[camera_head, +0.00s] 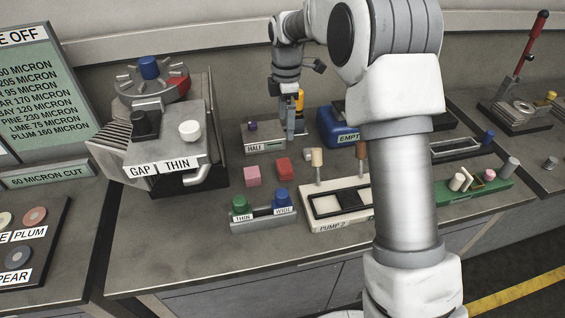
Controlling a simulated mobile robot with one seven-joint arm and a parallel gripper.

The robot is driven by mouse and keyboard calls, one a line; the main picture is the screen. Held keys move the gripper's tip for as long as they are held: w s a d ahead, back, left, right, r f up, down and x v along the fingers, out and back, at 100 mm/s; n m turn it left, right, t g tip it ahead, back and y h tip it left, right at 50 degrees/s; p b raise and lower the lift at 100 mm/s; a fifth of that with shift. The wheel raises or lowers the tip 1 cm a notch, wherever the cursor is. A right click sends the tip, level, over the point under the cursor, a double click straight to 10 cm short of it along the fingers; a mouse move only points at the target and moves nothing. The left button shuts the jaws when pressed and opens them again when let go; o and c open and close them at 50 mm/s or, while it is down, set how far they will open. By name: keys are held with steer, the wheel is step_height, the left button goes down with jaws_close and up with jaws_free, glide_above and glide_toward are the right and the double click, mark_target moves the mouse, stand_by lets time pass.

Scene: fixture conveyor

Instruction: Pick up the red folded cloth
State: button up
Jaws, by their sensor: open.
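A small red block-like thing (284,167) lies on the grey bench near its middle. It is the only loose red item there and may be the folded cloth; it is too small to tell folds. A pink cube (252,175) sits just to its left. My gripper (290,132) hangs pointing down, behind and above the red thing, next to the HALT box. It is open, and I see nothing in it. It does not touch the red thing. My arm crosses the right half of the picture and hides part of the bench.
The HALT box (264,137) and a blue EMPTY container (338,130) stand near my gripper. In front are a THIN/WIDE knob block (263,222) and the PUMP 2 panel (316,218) with upright pegs. A GAP THIN machine (163,160) stands left. Bare bench lies front left (170,240).

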glide_above(285, 165)
step_height(285, 165, down, 12)
steer(key=shift+s+r, duration=0.15)
steer(key=shift+r, duration=0.05)
steer(key=shift+f, duration=2.95)
steer(key=c, duration=1.1)
steer(key=shift+r, duration=0.1)
step_height(285, 165, up, 10)
steer(key=o, duration=0.7)
steer(key=c, duration=0.5)
